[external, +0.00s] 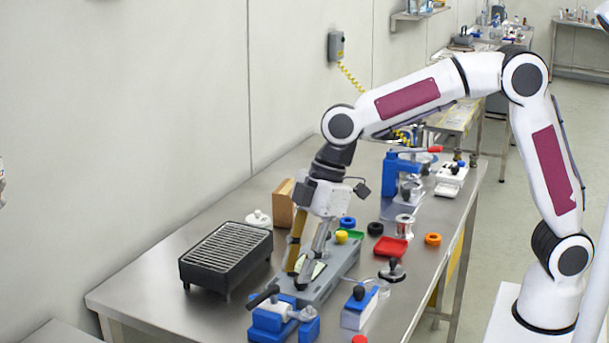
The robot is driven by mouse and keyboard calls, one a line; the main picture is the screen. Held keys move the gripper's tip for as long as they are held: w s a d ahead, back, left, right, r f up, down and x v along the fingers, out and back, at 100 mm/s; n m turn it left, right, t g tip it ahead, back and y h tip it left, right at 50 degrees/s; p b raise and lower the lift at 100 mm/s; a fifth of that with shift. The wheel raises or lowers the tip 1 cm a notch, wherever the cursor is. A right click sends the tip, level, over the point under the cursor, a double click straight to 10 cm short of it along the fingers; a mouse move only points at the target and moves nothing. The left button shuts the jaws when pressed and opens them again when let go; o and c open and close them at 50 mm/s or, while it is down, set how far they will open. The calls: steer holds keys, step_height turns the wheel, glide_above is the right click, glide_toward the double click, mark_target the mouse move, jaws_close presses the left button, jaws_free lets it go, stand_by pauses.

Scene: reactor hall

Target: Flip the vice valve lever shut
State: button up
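A blue vice (268,322) stands near the front end of the steel table. It holds a small metallic valve (290,310). My gripper (298,277) points down just behind the vice, over the grey base plate. Its fingertips are close together in this view, and I cannot tell whether they touch each other. The tips appear slightly above and to the right of the lever grip. No object is visible between the fingers.
A black grill (227,258) stands to the left. A blue-and-white block with a black knob (359,306) stands right of the vice. A red tray (391,247), a black-knobbed disc (392,271) and a blue press (402,175) lie farther back. The table's front left corner is clear.

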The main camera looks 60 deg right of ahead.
mark_target(254, 312)
steer(key=shift+w+a+r+n+t+y, duration=0.25)
steer(key=shift+w+a+r+n, duration=0.5)
steer(key=shift+n, duration=0.3)
steer(key=shift+w+a+r+n+t+y, duration=0.2)
steer(key=shift+w+a+r+n, duration=0.35)
steer(key=shift+w+r+n, duration=0.4)
steer(key=shift+s+f, duration=0.15)
steer(key=shift+f, duration=0.05)
steer(key=shift+x, duration=3.8)
jaws_close()
